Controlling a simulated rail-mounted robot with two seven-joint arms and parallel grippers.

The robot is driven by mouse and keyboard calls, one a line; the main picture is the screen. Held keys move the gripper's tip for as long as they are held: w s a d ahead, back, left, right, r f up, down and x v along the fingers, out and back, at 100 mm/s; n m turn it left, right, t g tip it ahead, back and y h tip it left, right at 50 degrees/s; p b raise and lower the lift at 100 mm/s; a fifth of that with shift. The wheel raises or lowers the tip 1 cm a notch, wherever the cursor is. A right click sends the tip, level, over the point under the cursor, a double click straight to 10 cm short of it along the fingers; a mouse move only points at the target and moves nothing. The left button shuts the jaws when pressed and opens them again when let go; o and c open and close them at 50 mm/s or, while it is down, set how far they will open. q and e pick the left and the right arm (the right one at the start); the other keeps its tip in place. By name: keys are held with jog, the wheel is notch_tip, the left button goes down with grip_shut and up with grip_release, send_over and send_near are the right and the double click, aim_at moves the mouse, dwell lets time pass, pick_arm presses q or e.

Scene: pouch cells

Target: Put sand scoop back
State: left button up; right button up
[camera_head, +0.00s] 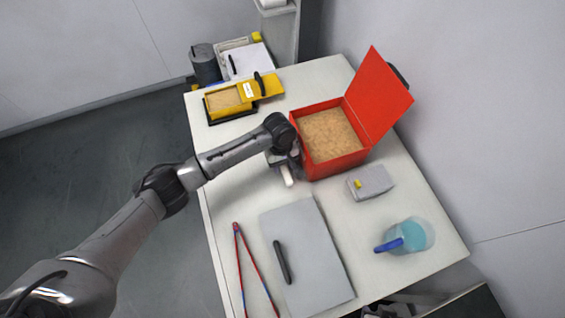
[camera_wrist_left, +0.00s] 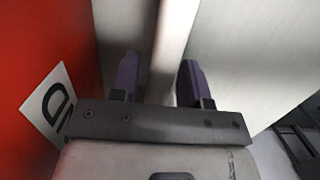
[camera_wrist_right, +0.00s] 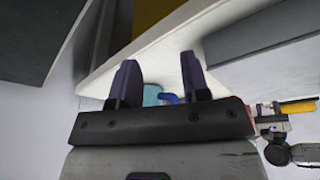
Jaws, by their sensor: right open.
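The red open box (camera_head: 333,171), filled with sand (camera_head: 330,134), stands on the table with its lid raised. My left gripper (camera_head: 284,160) is low beside the box's left wall, partly hidden by its own wrist. In the left wrist view, its two dark fingers (camera_wrist_left: 158,80) stand apart, with a pale grey upright strip (camera_wrist_left: 170,45) showing between or beyond them. A small white piece (camera_head: 289,176) shows below the wrist; I cannot tell whether it is a scoop handle. No sand scoop can be clearly made out. My right gripper (camera_wrist_right: 160,82) is open and empty.
A yellow sand tray (camera_head: 226,101) is at the back left. A grey board with a black handle (camera_head: 308,255), red tongs (camera_head: 252,262), a grey block (camera_head: 371,182) and a blue-handled jug (camera_head: 415,236) occupy the front and right. Table space left of the board is narrow.

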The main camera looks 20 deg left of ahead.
pick_arm(q)
jog(key=shift+o, duration=0.4)
jog(key=shift+r, duration=0.1)
notch_tip(320, 180, up, 12)
jog(key=w+a+p, duration=0.1)
jog(key=p, duration=0.1)
jog(key=shift+w+a, duration=0.15)
jog(key=shift+w, duration=0.05)
dwell(0.5)
dwell(0.7)
